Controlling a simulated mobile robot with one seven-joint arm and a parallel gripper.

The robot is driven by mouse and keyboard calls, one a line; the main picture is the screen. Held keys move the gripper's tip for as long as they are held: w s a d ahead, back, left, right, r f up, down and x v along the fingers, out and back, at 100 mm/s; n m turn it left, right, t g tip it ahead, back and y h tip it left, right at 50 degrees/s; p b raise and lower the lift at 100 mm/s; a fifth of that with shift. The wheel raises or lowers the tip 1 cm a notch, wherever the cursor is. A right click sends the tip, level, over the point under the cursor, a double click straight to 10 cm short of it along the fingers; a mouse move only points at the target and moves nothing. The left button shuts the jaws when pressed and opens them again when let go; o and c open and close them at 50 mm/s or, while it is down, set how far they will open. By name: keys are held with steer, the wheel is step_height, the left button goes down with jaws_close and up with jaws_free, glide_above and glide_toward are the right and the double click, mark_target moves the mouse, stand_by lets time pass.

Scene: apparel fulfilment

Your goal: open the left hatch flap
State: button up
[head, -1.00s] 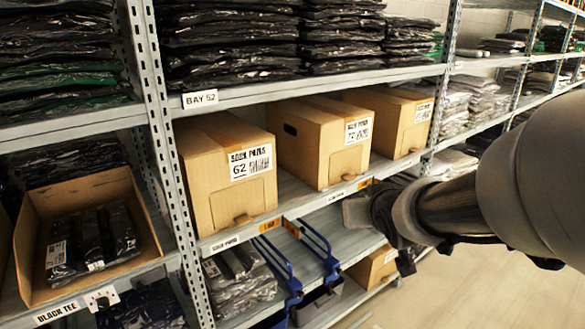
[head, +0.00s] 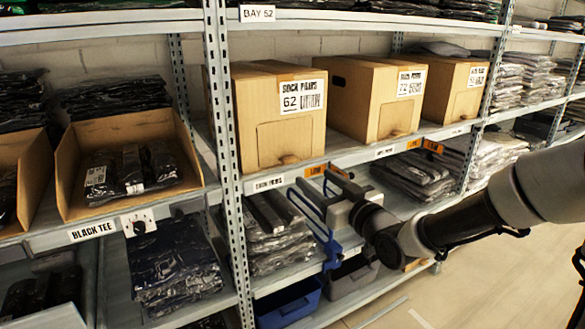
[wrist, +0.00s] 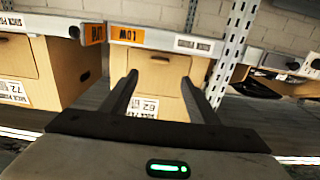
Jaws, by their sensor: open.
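The left carton (head: 248,110), labelled 62, stands on the middle shelf, with the left hatch flap (head: 284,140) in its front face. The flap is closed, with a small tab (head: 288,160) at its bottom edge. My gripper (head: 318,187) is open and empty, in front of and below the flap, apart from it. The wrist view looks upside down: the flap (wrist: 158,78) shows between and beyond the fingers (wrist: 159,80), near the shelf edge.
Two more cartons (head: 368,100) (head: 450,95) stand to the right. The shelf edge (head: 345,160) carries orange tags. A post (head: 222,130) stands left of carton 62. The aisle floor (head: 470,280) is clear.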

mark_target(293, 162)
steer(key=b+x, duration=0.2)
steer(key=x, duration=1)
steer(key=shift+w+a, duration=0.1)
jaws_close()
